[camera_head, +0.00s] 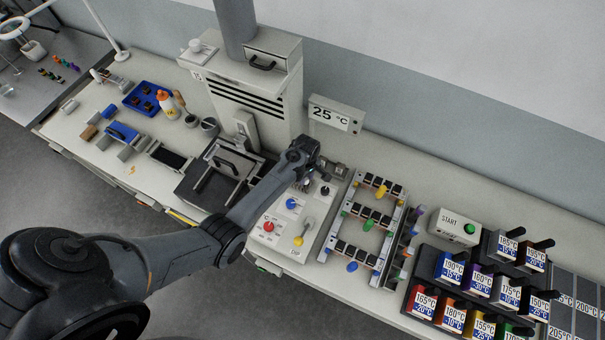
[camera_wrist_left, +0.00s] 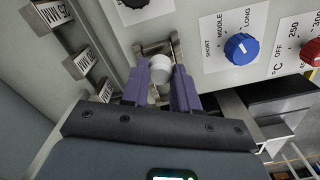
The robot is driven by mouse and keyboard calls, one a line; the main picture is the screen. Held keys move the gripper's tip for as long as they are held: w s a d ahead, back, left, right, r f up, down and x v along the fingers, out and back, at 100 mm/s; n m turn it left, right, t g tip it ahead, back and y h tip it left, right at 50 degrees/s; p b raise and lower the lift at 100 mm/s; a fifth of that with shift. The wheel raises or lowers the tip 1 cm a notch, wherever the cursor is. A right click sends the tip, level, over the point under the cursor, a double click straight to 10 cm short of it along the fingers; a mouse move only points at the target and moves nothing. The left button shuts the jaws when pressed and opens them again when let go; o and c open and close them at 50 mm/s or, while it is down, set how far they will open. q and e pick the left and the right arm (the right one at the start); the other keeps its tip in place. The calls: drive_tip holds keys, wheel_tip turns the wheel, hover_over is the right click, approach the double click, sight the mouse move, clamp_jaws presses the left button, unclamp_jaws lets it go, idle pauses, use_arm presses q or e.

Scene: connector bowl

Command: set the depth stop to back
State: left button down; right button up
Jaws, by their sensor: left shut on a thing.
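My left gripper (camera_head: 305,184) is at the back edge of the white control panel (camera_head: 272,240). In the left wrist view its two purple fingers (camera_wrist_left: 162,88) are closed around a pale, round-ended knob (camera_wrist_left: 160,68). The knob sits at a metal bracket (camera_wrist_left: 158,46) on the panel's edge. I see no readable label that names this part as the depth stop or marks its back position. My right gripper is in neither view.
The panel carries a blue knob (camera_wrist_left: 241,48) marked SHORT, MIDDLE, LONG, a red knob (camera_head: 268,226), a yellow knob (camera_head: 298,240) and a black knob (camera_head: 325,190). A rack (camera_head: 375,200) stands to its right. Metal posts with labels (camera_wrist_left: 75,65) stand beside the fingers.

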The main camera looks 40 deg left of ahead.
use_arm(q)
drive_tip(key=c, duration=1.3)
unclamp_jaws()
drive_tip(key=shift+d, duration=0.15)
drive_tip(key=o, duration=0.5)
drive_tip(key=shift+d, duration=0.15)
drive_tip(key=shift+c, duration=0.2)
drive_tip(key=shift+r, duration=0.1)
wheel_tip(320, 180, up, 11)
drive_tip(key=shift+f, duration=0.2)
